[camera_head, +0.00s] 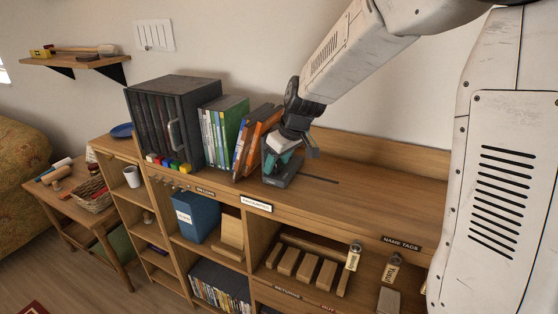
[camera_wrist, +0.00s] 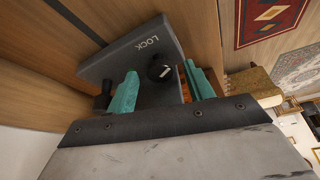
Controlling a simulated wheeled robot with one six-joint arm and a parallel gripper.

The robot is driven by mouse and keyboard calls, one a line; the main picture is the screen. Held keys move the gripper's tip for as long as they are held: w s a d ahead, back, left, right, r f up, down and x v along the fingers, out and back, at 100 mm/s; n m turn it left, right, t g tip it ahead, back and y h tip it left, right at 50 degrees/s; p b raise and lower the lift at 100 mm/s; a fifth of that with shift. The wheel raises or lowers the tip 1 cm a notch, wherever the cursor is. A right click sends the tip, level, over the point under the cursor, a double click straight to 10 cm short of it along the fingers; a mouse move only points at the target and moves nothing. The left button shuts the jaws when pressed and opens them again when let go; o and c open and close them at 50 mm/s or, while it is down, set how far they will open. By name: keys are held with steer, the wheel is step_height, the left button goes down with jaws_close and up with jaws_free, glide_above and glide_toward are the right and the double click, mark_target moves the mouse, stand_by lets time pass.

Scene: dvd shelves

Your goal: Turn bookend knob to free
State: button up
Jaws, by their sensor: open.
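The bookend (camera_head: 281,180) is a dark grey metal piece on the shelf top, at the right end of the leaning books. In the wrist view the bookend's plate (camera_wrist: 105,66) carries the word LOCK and a round black knob (camera_wrist: 159,68) with a pale pointer mark. My gripper (camera_head: 276,163) reaches down over the bookend in the head view and hides much of it. Its two teal fingers are open, one on each side of the knob in the wrist view, with gaps between. I see no FREE marking.
Books (camera_head: 223,132) and a large black case (camera_head: 175,115) stand left of the bookend, with small coloured blocks in front of the case. The shelf top (camera_head: 370,195) to the right is clear apart from a dark slot line. Compartments below hold wooden blocks and a blue box (camera_head: 194,217).

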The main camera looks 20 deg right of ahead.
steer(key=shift+c, duration=0.2)
steer(key=c, duration=0.9)
steer(key=shift+a+m+h, duration=0.15)
steer(key=shift+m+h, duration=0.65)
steer(key=shift+m, duration=1.4)
steer(key=o, duration=0.9)
steer(key=shift+o, duration=0.2)
